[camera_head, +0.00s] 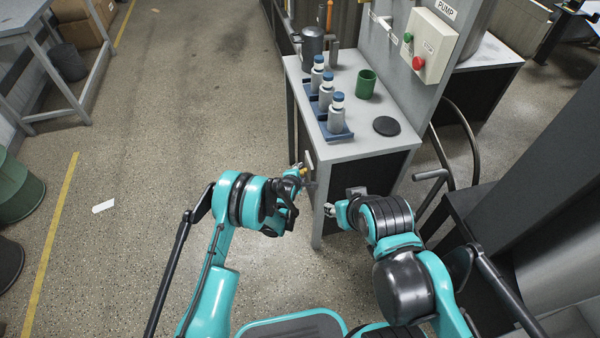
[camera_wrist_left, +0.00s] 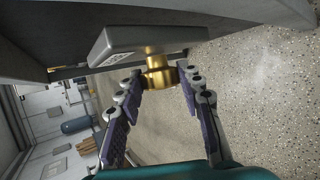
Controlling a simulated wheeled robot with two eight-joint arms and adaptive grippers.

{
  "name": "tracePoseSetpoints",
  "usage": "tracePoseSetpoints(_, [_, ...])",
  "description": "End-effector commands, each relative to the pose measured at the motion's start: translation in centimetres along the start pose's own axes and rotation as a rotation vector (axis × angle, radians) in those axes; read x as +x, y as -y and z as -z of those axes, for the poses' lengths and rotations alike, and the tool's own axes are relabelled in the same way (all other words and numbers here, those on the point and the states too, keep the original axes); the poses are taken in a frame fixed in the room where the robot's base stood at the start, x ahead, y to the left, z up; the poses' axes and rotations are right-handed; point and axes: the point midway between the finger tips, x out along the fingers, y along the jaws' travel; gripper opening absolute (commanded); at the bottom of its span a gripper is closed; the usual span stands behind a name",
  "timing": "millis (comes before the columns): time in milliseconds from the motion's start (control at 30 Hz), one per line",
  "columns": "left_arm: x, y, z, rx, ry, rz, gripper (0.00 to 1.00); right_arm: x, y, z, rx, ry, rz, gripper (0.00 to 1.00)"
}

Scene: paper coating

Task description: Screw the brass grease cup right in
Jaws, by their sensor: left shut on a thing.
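In the head view my left gripper (camera_head: 302,172) is at the near left edge of the cabinet, where the cup is mostly hidden. The thread is not visible, so its depth cannot be told. My right gripper (camera_head: 330,209) is in front of the cabinet, apart from the cup; its jaws are too small to read.
The grey cabinet (camera_head: 305,95) carries a blue tray (camera_head: 342,136) with several blue-capped bottles, a green cup (camera_head: 365,84) and a black disc (camera_head: 386,126). A panel with a pump control box (camera_head: 428,45) stands at its right.

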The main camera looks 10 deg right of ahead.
Motion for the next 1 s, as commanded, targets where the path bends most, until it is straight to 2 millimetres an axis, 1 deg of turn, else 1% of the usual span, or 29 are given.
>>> tracePoseSetpoints(433, [0.0, 0.1, 0.0, 0.003, 0.0, -0.009, 0.08, 0.0, 0.0, 0.0, 0.0, 0.0, 0.0, 0.4])
tracePoseSetpoints(467, [0.0, 0.1, 0.0, 0.003, 0.0, -0.009, 0.44, 0.0, 0.0, 0.0, 0.0, 0.0, 0.0, 0.4])
tracePoseSetpoints(500, [0.0, 0.1, 0.0, 0.003, 0.0, -0.009, 0.55, 0.0, 0.0, 0.0, 0.0, 0.0, 0.0, 0.4])
tracePoseSetpoints(533, [0.0, 0.1, 0.0, 0.003, 0.0, -0.009, 0.58, 0.0, 0.0, 0.0, 0.0, 0.0, 0.0, 0.4])
tracePoseSetpoints(833, [-0.1, 0.0, 0.0, 0.003, 0.0, -0.009, 0.58, 0.0, 0.0, 0.0, 0.0, 0.0, 0.0, 0.4])
tracePoseSetpoints(933, [-1.0, 0.0, 0.0, 0.003, 0.0, -0.009, 0.58, 0.0, 0.0, 0.0, 0.0, 0.0, 0.0, 0.4])
tracePoseSetpoints(1000, [-2.1, 0.0, 0.0, 0.003, 0.0, -0.009, 0.58, 0.0, 0.0, 0.0, 0.0, 0.0, 0.0, 0.4])
